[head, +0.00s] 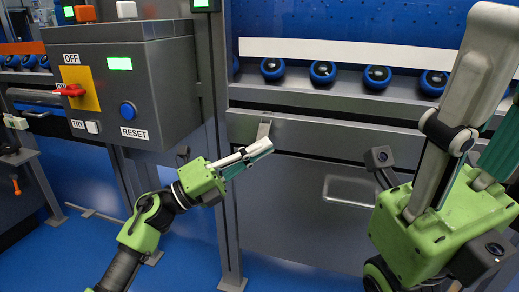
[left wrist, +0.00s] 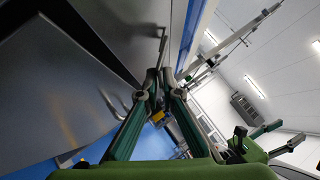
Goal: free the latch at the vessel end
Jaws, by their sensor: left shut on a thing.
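A small grey metal latch tab (head: 264,129) stands up at the front edge of the steel conveyor frame in the head view. My left gripper (head: 262,148) reaches it from the lower left, its fingers closed together at the tab's lower part. In the left wrist view, my left fingertips (left wrist: 160,79) meet at a thin upright metal piece (left wrist: 163,47), seemingly the same latch. The fingers hide its lower part. My right gripper (head: 492,85) is large at the right edge of the head view, fingers pointing up and spread, one cut off by the frame; nothing shows between them.
A grey control box (head: 165,85) with a red OFF handle (head: 70,90) and blue RESET button (head: 128,110) stands left of my left gripper. A steel post (head: 226,200) rises close beside it. Blue rollers (head: 322,72) line the conveyor above. Blue floor shows below.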

